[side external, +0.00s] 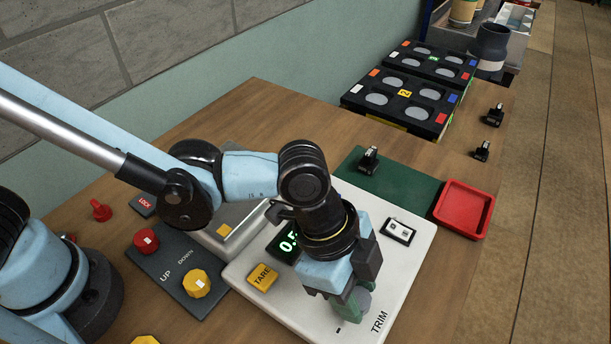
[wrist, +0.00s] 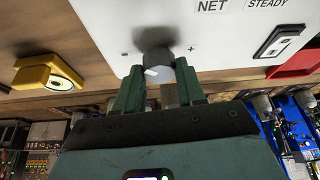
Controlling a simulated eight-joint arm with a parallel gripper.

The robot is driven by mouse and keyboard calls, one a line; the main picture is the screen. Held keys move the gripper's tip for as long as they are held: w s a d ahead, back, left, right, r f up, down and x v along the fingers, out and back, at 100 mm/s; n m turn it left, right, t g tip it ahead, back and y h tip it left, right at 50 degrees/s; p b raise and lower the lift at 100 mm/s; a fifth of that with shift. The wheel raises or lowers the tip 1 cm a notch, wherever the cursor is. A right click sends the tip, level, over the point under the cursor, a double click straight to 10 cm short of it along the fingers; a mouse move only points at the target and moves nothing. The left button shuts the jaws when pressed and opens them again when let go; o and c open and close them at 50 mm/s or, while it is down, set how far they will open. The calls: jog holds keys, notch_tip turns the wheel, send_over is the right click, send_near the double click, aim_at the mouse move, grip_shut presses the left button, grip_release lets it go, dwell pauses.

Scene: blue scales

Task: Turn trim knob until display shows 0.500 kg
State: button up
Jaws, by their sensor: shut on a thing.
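The grey trim knob (wrist: 158,67) stands on the white scale panel (wrist: 185,20) between a minus and a plus mark. A light pointer line shows on its face. My gripper (wrist: 157,82) is shut on the knob, with one green finger on each side. In the side external view my gripper (side external: 352,303) reaches down to the panel beside the TRIM label, and the knob (side external: 364,301) is partly hidden behind the fingers. The display (side external: 287,243) shows green digits starting "0.5"; my arm hides the rest.
A yellow TARE button (side external: 262,277) and a small white rocker switch (side external: 398,232) are on the panel. A control plate with a red knob (side external: 146,240) and a yellow knob (side external: 197,283) lies at left. A red tray (side external: 463,209) and green mat (side external: 405,190) lie behind.

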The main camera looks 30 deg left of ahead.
jog(key=n+t, duration=0.1)
jog(key=n, duration=0.1)
jog(key=n+t+y, duration=0.1)
jog(key=n, duration=0.2)
jog(key=shift+s+n, duration=0.15)
jog(key=shift+n, duration=0.15)
jog(key=n, duration=0.3)
jog(key=n+t+y, duration=0.1)
jog(key=n, duration=0.1)
jog(key=shift+s+d+n+t+y, duration=0.1)
jog(key=shift+n+t+y, duration=0.2)
jog(key=shift+n, duration=0.1)
jog(key=o, duration=1)
jog(key=shift+o, duration=0.2)
jog(key=shift+s+r, duration=0.2)
jog(key=shift+r, duration=0.4)
notch_tip(320, 180, up, 9)
jog(key=shift+s+a+f, duration=0.2)
jog(key=shift+s+a, duration=0.05)
